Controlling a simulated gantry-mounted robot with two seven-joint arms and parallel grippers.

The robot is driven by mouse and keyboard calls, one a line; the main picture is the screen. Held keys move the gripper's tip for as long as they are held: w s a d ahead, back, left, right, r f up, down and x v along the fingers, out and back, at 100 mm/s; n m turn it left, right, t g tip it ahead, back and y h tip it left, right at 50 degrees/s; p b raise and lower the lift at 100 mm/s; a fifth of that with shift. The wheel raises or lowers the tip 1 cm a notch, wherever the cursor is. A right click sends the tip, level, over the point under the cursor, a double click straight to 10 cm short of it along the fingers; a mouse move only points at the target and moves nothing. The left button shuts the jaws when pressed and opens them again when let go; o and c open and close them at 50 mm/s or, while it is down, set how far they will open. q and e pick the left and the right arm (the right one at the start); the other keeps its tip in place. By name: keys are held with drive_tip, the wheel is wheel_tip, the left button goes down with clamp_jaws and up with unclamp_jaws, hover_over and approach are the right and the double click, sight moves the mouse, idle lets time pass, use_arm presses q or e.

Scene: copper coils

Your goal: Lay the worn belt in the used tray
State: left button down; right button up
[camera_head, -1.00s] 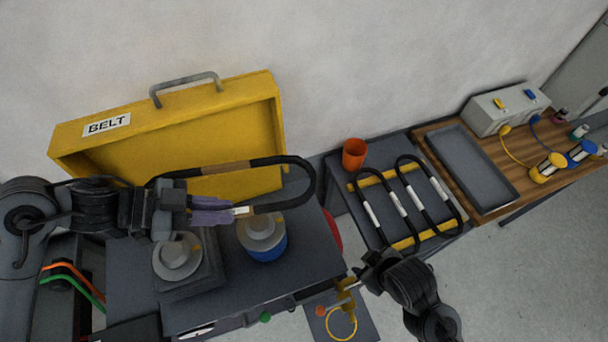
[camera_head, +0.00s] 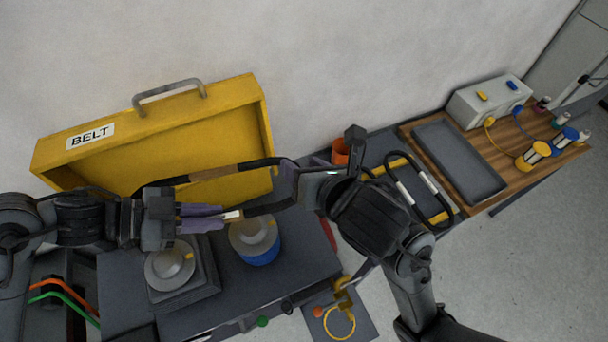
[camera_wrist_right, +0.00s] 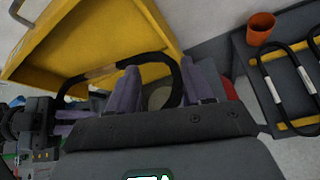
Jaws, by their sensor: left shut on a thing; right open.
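The worn belt, a black loop with a tan patch (camera_head: 212,173), hangs in the air over two pulleys. My left gripper (camera_head: 228,214) is shut on its near strand, by a white label. My right gripper (camera_head: 300,180) is open at the belt's right end, partly hiding it. In the right wrist view the belt (camera_wrist_right: 100,73) curves down between the open fingers (camera_wrist_right: 165,88); I cannot tell whether they touch it. A shallow grey tray (camera_head: 462,160), perhaps the used tray, lies empty on the wooden bench at the right.
The yellow BELT cover (camera_head: 150,130) stands behind the pulleys (camera_head: 170,266). Black belts with white labels (camera_head: 404,190) lie on a rack at centre right, beside an orange cup (camera_head: 340,150). A grey switch box (camera_head: 490,100) stands behind the tray.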

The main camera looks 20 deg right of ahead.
drive_tip(key=shift+s+a+r+n+g+h, duration=0.1)
drive_tip(key=shift+s+a+n+g+h, duration=0.25)
drive_tip(key=shift+s+n, duration=0.55)
drive_tip(key=shift+a+n+h, duration=0.1)
drive_tip(key=shift+n+h, duration=0.15)
drive_tip(key=shift+n, duration=0.25)
drive_tip(key=x, duration=0.7)
drive_tip(key=shift+f, duration=0.25)
drive_tip(key=shift+s, duration=0.1)
use_arm(q)
drive_tip(key=shift+d, duration=0.1)
use_arm(e)
drive_tip(key=shift+a, duration=0.1)
drive_tip(key=c, duration=0.9)
use_arm(q)
drive_tip(key=c, duration=1.3)
unclamp_jaws()
use_arm(e)
drive_tip(key=shift+r, duration=0.1)
clamp_jaws()
use_arm(q)
drive_tip(key=shift+o, duration=1.2)
drive_tip(key=shift+s, duration=0.1)
drive_tip(key=shift+o, duration=0.2)
use_arm(e)
drive_tip(key=shift+d, duration=0.2)
